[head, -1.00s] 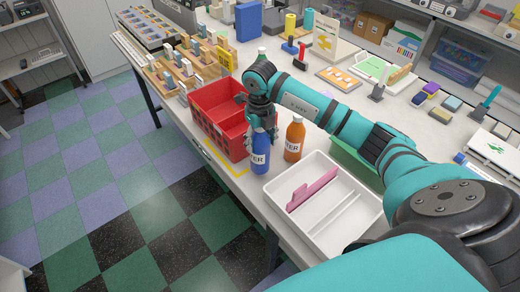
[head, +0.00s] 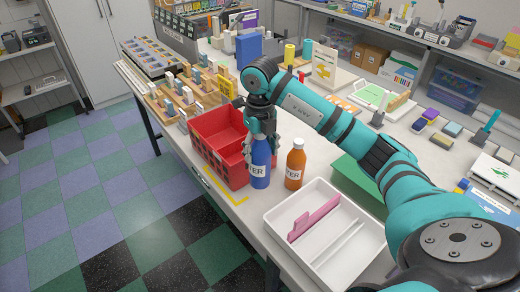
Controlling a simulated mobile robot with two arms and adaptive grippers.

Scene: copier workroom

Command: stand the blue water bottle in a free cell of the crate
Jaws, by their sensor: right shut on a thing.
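The blue water bottle (head: 261,166) stands upright near the table's front edge, its white label facing out. My right gripper (head: 262,138) is shut on the bottle's upper part from above and hides its top. The red crate (head: 222,170) is just left of and behind the bottle. Its cells look empty where I can see into them, but my gripper and arm hide the right part. I cannot tell whether the bottle's base touches the table. My left gripper is not in view.
An orange bottle (head: 295,164) stands close to the right of the blue one. A white divided tray (head: 318,262) with a pink divider lies in front on the right. A green tray (head: 358,184) is behind it. A wooden rack (head: 172,98) stands beyond the crate.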

